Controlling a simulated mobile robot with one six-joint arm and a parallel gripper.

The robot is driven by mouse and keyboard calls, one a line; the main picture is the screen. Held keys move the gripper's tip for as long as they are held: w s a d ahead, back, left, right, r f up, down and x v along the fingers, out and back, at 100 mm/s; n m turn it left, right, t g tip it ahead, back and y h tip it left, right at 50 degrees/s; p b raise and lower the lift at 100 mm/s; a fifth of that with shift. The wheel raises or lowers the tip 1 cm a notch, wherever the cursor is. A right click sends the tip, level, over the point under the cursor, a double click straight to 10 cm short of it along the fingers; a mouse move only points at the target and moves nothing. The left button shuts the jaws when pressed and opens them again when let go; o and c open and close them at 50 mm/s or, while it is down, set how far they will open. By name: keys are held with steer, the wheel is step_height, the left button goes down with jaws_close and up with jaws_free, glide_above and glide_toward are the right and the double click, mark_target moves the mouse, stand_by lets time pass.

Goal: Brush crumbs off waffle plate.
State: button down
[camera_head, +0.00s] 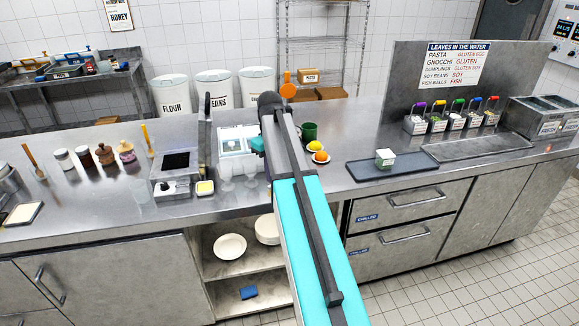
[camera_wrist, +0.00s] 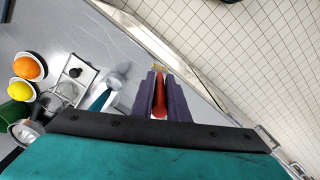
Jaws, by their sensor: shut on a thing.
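My gripper (camera_wrist: 160,92) is shut on a brush (camera_wrist: 159,106) with a red handle. Its tan bristle tips show just beyond the fingers in the wrist view, above the grey counter close to its edge. In the head view my arm hides the fingers and the brush. A grey appliance with a dark square plate (camera_head: 176,160) stands on the counter left of my arm. I cannot tell for sure whether this is the waffle plate, and any crumbs are too small to make out.
An orange (camera_wrist: 27,67), a lemon (camera_wrist: 20,92) and a green mug (camera_head: 308,131) stand close to my arm. Clear glasses stand left of the arm. A dark tray (camera_head: 392,168) with a small container lies to the right. Jars (camera_head: 105,155) stand at left.

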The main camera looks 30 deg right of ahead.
steer(key=s+a+f+n+b, duration=0.1)
steer(key=a+f+b, duration=0.1)
steer(key=a, duration=1)
steer(key=s+a+f+n+b, duration=0.2)
steer(key=a+f, duration=0.2)
steer(key=a, duration=0.8)
steer(key=shift+f, duration=0.3)
